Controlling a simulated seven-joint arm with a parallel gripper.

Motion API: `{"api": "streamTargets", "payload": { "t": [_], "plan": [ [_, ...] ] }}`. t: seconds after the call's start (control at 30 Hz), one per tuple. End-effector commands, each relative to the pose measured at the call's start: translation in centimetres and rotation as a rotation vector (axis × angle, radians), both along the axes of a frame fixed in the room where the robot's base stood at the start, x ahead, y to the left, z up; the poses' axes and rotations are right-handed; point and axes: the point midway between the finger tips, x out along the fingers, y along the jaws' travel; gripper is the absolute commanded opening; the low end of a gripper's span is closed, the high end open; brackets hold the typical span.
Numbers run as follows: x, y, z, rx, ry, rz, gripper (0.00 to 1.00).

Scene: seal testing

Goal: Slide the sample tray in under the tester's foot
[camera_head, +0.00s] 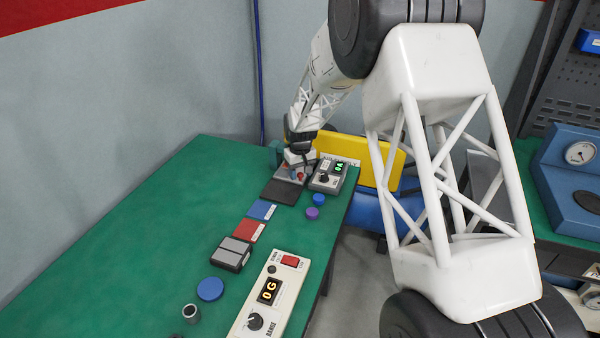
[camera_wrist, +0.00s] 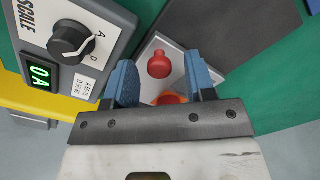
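A light grey plate (camera_wrist: 183,58), which may be the sample tray, lies under my gripper. A round red knob (camera_wrist: 159,63) stands on it, and an orange-red piece (camera_wrist: 170,98) shows between my fingers. My gripper (camera_wrist: 162,82) points down with its two blue-grey fingers apart; a gap shows between them and the red parts. In the head view my gripper (camera_head: 298,160) is over the plate (camera_head: 288,174) at the table's far end and hides part of it. I cannot make out the tester's foot.
A grey meter (camera_head: 327,176) with a green display and knob stands close to the right of my gripper. A dark mat (camera_head: 281,191) lies just in front. Blue and purple caps (camera_head: 312,212) are near the right edge. The table's left side is clear.

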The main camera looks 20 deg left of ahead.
Motion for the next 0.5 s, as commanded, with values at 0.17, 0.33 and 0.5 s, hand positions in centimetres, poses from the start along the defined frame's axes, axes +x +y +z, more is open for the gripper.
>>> {"api": "streamTargets", "payload": {
  "t": [0.17,0.33,0.5],
  "plan": [
    [0.0,0.0,0.0,0.000,0.000,0.000,0.50],
    [0.0,0.0,0.4,0.000,0.000,0.000,0.50],
    [0.0,0.0,1.8,0.001,-0.001,0.000,0.50]
  ]
}}
